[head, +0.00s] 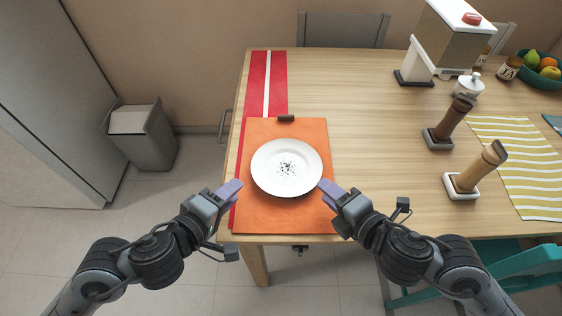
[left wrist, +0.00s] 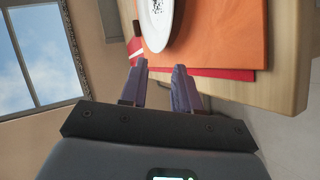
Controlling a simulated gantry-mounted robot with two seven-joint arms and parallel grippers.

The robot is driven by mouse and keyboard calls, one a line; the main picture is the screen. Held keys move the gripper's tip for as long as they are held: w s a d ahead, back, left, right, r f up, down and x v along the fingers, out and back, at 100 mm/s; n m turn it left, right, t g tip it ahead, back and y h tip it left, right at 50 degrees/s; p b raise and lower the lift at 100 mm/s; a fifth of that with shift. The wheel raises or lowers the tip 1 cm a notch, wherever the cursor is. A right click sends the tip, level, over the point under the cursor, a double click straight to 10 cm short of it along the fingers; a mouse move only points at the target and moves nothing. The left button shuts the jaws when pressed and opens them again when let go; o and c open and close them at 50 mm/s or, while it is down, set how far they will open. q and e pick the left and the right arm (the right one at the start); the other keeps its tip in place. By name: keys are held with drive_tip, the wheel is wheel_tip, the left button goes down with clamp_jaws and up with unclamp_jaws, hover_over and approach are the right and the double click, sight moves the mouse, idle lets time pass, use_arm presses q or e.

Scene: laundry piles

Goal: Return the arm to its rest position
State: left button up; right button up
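My left gripper (head: 229,190) is at the left front edge of the orange mat, beside the plate. In the left wrist view its two purple fingers (left wrist: 160,88) stand apart with nothing between them. My right gripper (head: 330,192) is at the right front of the plate, over the mat's right edge. Its fingers look like one block there, so I cannot tell its opening, and no held thing shows. A white plate (head: 287,155) with dark specks in its middle lies on the orange mat (head: 280,218). The plate's edge also shows in the left wrist view (left wrist: 163,38).
The wooden table (head: 360,100) carries a red runner (head: 277,95), a dark mill (head: 454,118) and a light wooden mill (head: 481,168) on bases, a dispenser (head: 441,40), a striped mat (head: 520,165) and a fruit bowl (head: 540,72). A teal chair (head: 515,268) stands front right, a bin (head: 140,140) left.

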drive_tip(key=shift+w, duration=0.1)
